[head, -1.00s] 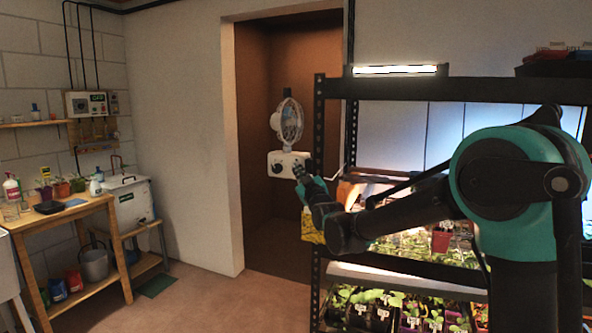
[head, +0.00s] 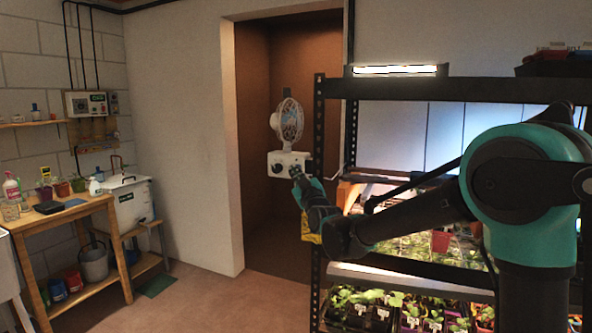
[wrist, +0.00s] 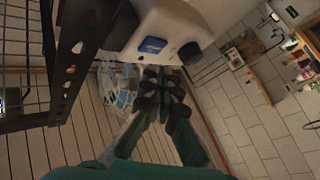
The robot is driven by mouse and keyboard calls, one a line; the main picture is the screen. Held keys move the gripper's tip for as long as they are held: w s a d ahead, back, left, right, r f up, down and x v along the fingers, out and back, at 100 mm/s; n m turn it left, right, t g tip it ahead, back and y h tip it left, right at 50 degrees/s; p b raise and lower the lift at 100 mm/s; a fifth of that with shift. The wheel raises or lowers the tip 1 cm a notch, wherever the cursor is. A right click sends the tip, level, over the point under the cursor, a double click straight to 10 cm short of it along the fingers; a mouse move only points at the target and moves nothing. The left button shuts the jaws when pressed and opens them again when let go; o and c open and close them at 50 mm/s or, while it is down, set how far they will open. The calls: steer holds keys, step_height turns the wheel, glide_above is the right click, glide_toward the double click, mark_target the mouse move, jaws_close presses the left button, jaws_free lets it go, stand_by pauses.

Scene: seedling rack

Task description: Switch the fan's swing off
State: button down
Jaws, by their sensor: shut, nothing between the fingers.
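The white fan (head: 290,122) stands in the brown recess, its round cage above a white control box (head: 275,160). The box has a dark knob on its front. In the wrist view, the box (wrist: 150,22) is close, with a blue label and a dark knob (wrist: 190,53); part of the fan cage (wrist: 117,88) shows behind the fingers. My gripper (head: 297,172) is shut and empty at the right part of the box front in the head view. In the wrist view, its fingertips (wrist: 163,78) are near the box's edge; I cannot tell whether they touch it. Any swing control is not clearly visible.
A black rack (head: 318,200) with lit seedling trays stands right of the fan, its post close beside my gripper. A wooden bench (head: 75,215) with bottles and pots is at the left.

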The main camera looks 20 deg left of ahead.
steer(key=s, duration=0.4)
steer(key=shift+s+a, duration=0.1)
steer(key=shift+a, duration=0.05)
steer(key=c, duration=2.2)
jaws_free()
